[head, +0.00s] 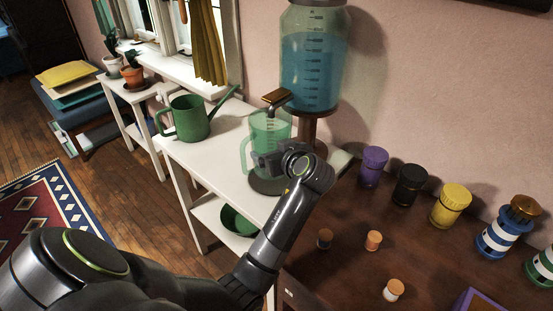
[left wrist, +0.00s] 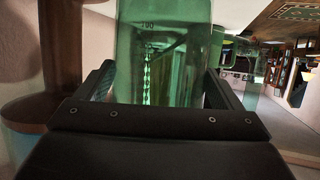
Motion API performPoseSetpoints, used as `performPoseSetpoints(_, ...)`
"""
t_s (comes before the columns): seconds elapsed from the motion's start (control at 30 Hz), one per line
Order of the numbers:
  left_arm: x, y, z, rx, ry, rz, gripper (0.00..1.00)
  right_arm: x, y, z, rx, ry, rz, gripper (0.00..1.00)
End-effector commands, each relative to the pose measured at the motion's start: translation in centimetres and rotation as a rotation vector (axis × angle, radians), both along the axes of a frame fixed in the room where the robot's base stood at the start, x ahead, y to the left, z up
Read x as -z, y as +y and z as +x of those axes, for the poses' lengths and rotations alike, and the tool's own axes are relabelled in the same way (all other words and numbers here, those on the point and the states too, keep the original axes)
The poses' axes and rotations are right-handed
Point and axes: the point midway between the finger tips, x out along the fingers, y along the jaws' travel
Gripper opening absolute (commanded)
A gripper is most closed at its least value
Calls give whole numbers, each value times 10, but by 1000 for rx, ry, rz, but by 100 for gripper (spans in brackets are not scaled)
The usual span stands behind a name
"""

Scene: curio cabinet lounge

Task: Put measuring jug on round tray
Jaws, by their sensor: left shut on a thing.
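The measuring jug (head: 268,127) is translucent green with a handle on its left side, and it is upright in the head view. My left gripper (head: 270,156) is shut on it from the front right. In the left wrist view the jug (left wrist: 165,60) fills the space between the two dark fingers. The round tray (head: 264,188) is a dark disc on the white table, directly below the jug in the picture. My gripper hides the jug's base, so I cannot tell whether it touches the tray. My right gripper is out of view.
A big dispenser of blue liquid (head: 312,68) on a brown stand is close behind the jug, its tap (head: 278,97) above it. A green watering can (head: 193,117) stands left on the white table (head: 190,155). Several lidded jars, including a purple one (head: 373,166), stand right on the brown tabletop.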

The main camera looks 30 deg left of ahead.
Motion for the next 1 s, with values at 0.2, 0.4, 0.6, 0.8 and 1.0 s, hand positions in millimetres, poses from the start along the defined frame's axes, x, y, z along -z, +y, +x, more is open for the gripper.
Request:
performPoseSetpoints(0.2,6,-1,5,0,0,2,50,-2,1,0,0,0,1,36)
performPoseSetpoints(0.4,31,-1,5,2,1,2,50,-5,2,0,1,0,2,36)
performPoseSetpoints(0.6,34,-1,5,1,-4,1,50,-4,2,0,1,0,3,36)
performPoseSetpoints(0.8,38,-1,5,1,-1,-1,90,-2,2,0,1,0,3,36)
performPoseSetpoints(1.0,38,-1,5,1,0,-1,100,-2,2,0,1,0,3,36)
